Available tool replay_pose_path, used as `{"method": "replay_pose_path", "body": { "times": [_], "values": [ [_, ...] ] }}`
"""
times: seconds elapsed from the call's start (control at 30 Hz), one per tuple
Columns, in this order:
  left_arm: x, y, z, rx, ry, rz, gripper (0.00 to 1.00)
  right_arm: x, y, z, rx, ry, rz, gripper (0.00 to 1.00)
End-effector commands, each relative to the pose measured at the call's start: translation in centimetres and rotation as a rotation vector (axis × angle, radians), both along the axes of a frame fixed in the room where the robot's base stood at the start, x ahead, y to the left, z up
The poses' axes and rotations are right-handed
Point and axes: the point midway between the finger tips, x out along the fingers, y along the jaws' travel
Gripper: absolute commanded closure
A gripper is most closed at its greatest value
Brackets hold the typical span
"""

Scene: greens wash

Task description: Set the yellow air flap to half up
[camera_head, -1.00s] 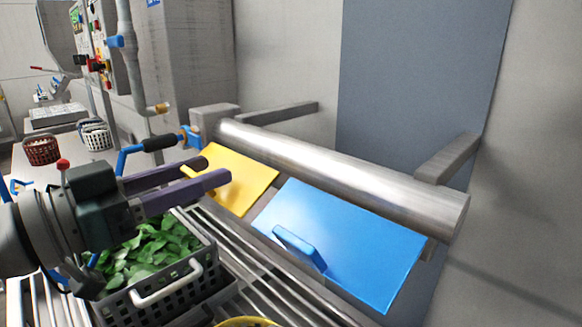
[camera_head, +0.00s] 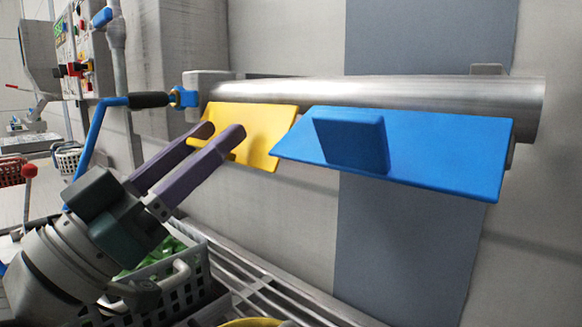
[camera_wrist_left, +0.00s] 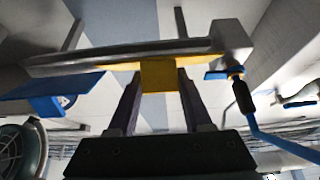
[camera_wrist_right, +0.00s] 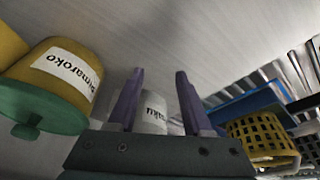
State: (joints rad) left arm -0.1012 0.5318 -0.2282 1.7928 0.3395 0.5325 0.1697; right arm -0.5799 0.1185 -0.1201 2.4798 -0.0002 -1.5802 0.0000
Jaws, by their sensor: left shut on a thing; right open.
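The yellow air flap (camera_head: 262,128) hangs from the front of a metal pipe (camera_head: 370,97), tilted outward, left of the blue flap (camera_head: 445,150). My left gripper (camera_head: 223,130) is at the flap's left part, its fingers shut on the flap's handle, which the fingers mostly hide. In the left wrist view, a yellow block (camera_wrist_left: 158,76) of the flap sits between the fingertips. My right gripper (camera_wrist_right: 157,80) shows only in the right wrist view; it is open with nothing between its fingers up close.
The blue flap has a thick blue handle. A blue lever with a black grip (camera_head: 150,100) stands left of the pipe. A grey crate of greens (camera_head: 200,275) is below my left gripper. A yellow container (camera_wrist_right: 60,85) and a yellow basket (camera_wrist_right: 262,135) are near my right gripper.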

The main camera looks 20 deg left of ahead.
Motion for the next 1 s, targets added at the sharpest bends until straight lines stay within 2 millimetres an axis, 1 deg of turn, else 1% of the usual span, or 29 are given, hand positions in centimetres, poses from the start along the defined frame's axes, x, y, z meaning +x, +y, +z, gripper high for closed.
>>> {"method": "replay_pose_path", "body": {
  "times": [0.03, 0.1, 0.47, 0.5, 0.73, 1.0],
  "values": [
    [0.04, -0.02, -0.20, -0.004, -0.008, 0.001, 1.00, 0.00, 0.00, -0.43, 0.000, 0.000, 0.000, 0.50],
    [0.05, -0.02, -0.10, -0.007, -0.014, 0.000, 1.00, 0.00, -0.01, -0.52, 0.000, 0.000, 0.000, 0.50],
    [0.07, -0.04, 0.03, -0.008, -0.017, 0.000, 1.00, 0.00, -0.02, -0.45, 0.000, 0.000, 0.000, 0.50],
    [0.06, -0.03, 0.03, -0.008, -0.017, 0.000, 0.47, -0.01, -0.02, -0.46, 0.000, 0.000, 0.000, 0.50],
    [0.06, -0.04, -0.03, -0.007, -0.016, 0.000, 0.21, -0.01, -0.03, -0.45, -0.001, 0.000, 0.000, 0.50],
    [0.01, 0.00, -0.13, -0.006, -0.015, 0.000, 0.20, -0.01, -0.04, -0.48, -0.001, 0.000, 0.001, 0.50]
  ]
}}
